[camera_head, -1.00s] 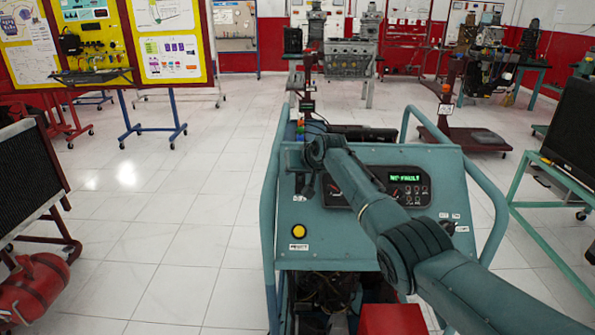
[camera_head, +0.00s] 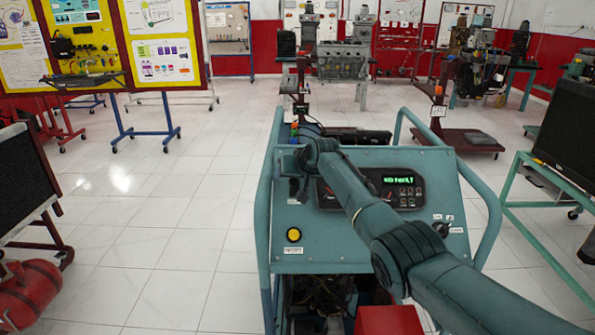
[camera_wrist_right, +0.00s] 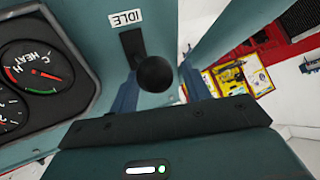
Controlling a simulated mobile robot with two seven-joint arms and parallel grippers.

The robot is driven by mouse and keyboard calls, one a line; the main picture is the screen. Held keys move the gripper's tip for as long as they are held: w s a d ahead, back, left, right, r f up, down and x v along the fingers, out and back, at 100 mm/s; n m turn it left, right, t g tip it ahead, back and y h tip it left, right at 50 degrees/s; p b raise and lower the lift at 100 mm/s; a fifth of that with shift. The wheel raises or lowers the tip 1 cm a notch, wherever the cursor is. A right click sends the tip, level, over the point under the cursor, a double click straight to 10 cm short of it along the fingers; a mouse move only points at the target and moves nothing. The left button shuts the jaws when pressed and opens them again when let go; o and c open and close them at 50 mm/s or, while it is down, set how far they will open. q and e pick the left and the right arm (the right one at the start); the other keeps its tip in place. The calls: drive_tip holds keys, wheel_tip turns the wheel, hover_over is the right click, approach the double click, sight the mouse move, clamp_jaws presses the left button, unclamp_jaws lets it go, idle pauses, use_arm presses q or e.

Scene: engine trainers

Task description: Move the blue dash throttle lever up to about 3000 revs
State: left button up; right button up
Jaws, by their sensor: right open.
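The blue-green engine trainer console (camera_head: 335,240) stands in front of me. In the right wrist view, a round dark knob (camera_wrist_right: 155,73) stands at one end of a dark slot in the blue panel, and an upside-down IDLE label (camera_wrist_right: 126,19) lies beyond the slot's other end. My right gripper (camera_wrist_right: 160,88) is open, with one finger on each side of the knob; contact cannot be told. In the head view my right forearm crosses the console, and the right gripper (camera_head: 297,187) is small and dark at the panel's left; the lever is hard to make out there. My left gripper is not in view.
A gauge cluster (camera_head: 370,188) with a green display sits right of the lever. A yellow button (camera_head: 294,235) is below it. Tubular side rails (camera_head: 265,210) flank the console. A red box (camera_head: 388,320) is at its foot. Open tiled floor lies to the left.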

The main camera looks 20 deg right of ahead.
drive_tip(key=shift+s+d+r, duration=0.2)
drive_tip(key=shift+s+r, duration=0.2)
drive_tip(key=shift+r, duration=0.05)
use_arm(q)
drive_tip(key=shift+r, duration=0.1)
use_arm(e)
drive_tip(key=v, duration=1.1)
drive_tip(key=shift+s+r, duration=0.2)
drive_tip(key=shift+s, duration=0.15)
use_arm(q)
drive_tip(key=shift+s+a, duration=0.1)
use_arm(e)
drive_tip(key=shift+c, duration=0.3)
